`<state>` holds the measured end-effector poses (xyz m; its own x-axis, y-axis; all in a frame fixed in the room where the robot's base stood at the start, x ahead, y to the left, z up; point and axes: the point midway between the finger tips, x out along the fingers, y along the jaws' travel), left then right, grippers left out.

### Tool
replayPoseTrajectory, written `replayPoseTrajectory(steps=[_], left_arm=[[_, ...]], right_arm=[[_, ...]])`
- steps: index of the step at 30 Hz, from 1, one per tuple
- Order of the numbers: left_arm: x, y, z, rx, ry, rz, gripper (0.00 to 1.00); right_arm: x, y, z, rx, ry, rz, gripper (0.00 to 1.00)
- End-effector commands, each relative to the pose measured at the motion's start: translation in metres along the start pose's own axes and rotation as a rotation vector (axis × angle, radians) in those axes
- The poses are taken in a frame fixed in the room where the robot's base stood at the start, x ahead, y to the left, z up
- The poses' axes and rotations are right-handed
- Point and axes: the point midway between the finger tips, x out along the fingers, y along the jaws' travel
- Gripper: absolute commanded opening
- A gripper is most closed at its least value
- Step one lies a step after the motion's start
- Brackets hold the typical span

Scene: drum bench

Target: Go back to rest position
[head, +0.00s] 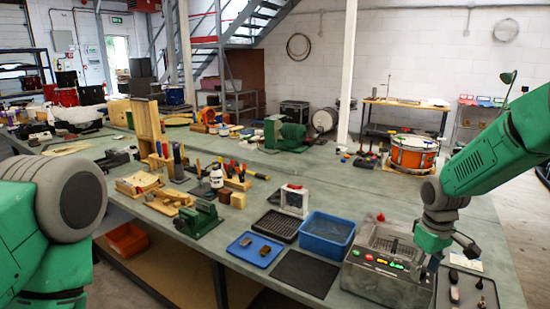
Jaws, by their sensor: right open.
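My right gripper (449,265) points down from the green forearm at the right of the head view. Its dark fingers are spread and I see nothing between them. It is over the right side of a metal machine (375,282) with lit buttons and a basin, near a dark tray (443,292) holding several small items. I cannot tell whether a finger touches the machine. My left arm shows only as a large green and grey joint at the left edge. My left gripper is out of view.
The grey-green bench (335,180) is crowded. A blue bin (327,233), a blue tray (254,249) and a black mat (304,273) lie left of the machine. An orange drum (413,152) stands behind my right gripper. Wooden blocks and tools fill the middle left.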

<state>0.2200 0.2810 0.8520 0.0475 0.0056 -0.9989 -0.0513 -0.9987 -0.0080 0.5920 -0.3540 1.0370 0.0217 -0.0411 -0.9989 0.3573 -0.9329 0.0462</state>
Motion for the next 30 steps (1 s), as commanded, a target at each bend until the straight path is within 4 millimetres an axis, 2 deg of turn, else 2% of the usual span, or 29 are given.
replayPoseTrajectory(steps=[8,11,14,15,17,18,21,24,27,30], left_arm=[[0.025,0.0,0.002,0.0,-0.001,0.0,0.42],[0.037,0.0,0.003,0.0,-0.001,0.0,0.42],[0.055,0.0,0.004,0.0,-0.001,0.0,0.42],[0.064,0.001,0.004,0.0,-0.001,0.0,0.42],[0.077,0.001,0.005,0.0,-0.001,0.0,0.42],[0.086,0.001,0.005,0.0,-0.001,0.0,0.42],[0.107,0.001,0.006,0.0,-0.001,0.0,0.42],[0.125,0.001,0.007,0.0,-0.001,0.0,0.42],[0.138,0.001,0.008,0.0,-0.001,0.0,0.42],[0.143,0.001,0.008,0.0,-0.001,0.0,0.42]], right_arm=[[0.084,-0.039,0.035,0.033,0.006,-0.018,0.42],[0.126,-0.06,0.055,0.053,0.009,-0.027,0.42],[0.179,-0.088,0.089,0.086,0.007,-0.039,0.42],[0.201,-0.102,0.107,0.102,0.008,-0.044,0.42],[0.232,-0.122,0.137,0.13,0.009,-0.049,0.42],[0.251,-0.136,0.158,0.151,0.011,-0.051,0.42],[0.288,-0.167,0.213,0.202,0.012,-0.052,0.42],[0.31,-0.191,0.263,0.248,0.015,-0.047,0.42],[0.318,-0.207,0.3,0.286,0.02,-0.039,0.42],[0.319,-0.214,0.32,0.306,0.027,-0.033,0.42]])
